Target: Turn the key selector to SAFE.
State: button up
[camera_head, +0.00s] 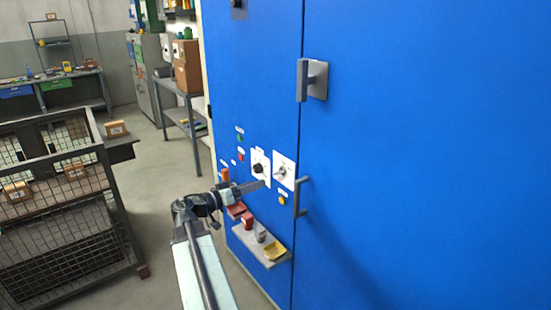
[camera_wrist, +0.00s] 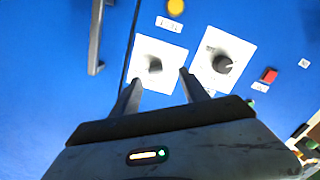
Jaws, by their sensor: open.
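The blue cabinet front carries two white selector plates. The right plate in the head view has a small grey key-like selector (camera_head: 281,172); it appears as the left one in the wrist view (camera_wrist: 154,65). The other plate has a round black knob (camera_head: 258,168), on the right in the wrist view (camera_wrist: 222,63). I cannot read the position labels or the key's setting. My gripper (camera_head: 262,185) is open and empty, just below the plates in the head view. In the wrist view its fingers (camera_wrist: 160,90) point toward the grey selector's plate, with the selector beyond the gap between them.
A yellow button (camera_head: 282,199) and a vertical door handle (camera_head: 300,196) are close to the key plate. A small shelf (camera_head: 246,237) with red, grey and yellow items juts out below my gripper. A mesh cage (camera_head: 112,200) stands left; floor lies between.

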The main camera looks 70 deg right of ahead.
aim_at(275, 174)
jog(key=x, duration=0.3)
jog(key=r+x, duration=0.1)
jog(key=x, duration=0.5)
jog(key=shift+s+a+r, duration=0.15)
jog(key=shift+s+r, duration=0.05)
jog(key=shift+c, duration=0.3)
